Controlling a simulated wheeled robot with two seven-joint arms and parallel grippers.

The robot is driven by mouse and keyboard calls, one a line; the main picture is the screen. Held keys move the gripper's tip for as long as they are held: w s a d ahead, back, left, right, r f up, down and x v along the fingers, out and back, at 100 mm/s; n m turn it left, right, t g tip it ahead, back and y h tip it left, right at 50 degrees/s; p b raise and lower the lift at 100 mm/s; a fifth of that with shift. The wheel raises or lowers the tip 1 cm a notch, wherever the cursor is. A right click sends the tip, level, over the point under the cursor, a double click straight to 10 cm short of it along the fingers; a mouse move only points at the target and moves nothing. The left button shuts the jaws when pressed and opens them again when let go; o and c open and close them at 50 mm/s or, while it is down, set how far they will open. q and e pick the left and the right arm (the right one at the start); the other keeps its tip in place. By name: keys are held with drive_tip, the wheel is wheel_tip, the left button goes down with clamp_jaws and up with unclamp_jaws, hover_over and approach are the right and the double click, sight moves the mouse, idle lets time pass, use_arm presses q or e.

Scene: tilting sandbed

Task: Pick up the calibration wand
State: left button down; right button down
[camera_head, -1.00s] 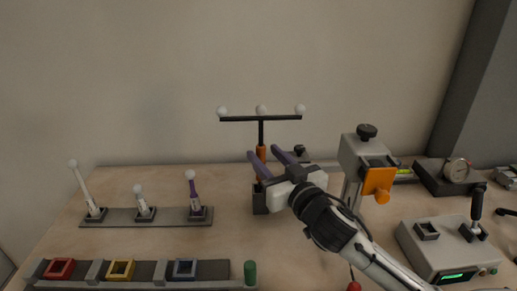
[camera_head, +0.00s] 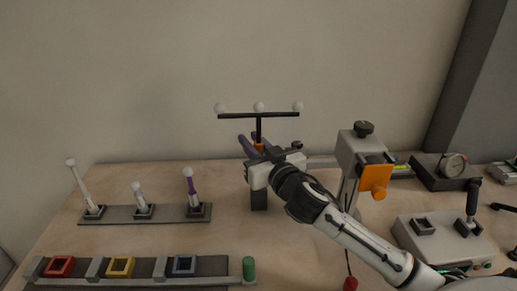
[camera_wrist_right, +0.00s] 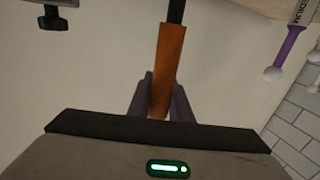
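The calibration wand is a black T-bar (camera_head: 258,115) with three white balls and an orange handle, upright in a dark stand (camera_head: 259,200). The orange handle (camera_wrist_right: 168,68) also shows in the right wrist view, between my purple fingers. My right gripper (camera_head: 256,146) is at the handle, its fingers still spread apart to either side of it. In the right wrist view the gripper (camera_wrist_right: 162,95) straddles the handle; whether a finger touches it I cannot tell. My gripper hides part of the handle and the stand's top. My left gripper is not in view.
Three smaller ball-tipped wands stand in a grey rack (camera_head: 120,215) at left. A tray with red, yellow and blue sockets (camera_head: 215,265) lies in front. A grey post with an orange clamp (camera_head: 374,178) stands close right of my arm, with a joystick box (camera_head: 440,240) beyond.

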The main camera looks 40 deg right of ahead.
wheel_tip(320, 180, up, 19)
drive_tip(key=p, duration=0.7)
idle(0.7)
drive_tip(key=shift+s, duration=0.1)
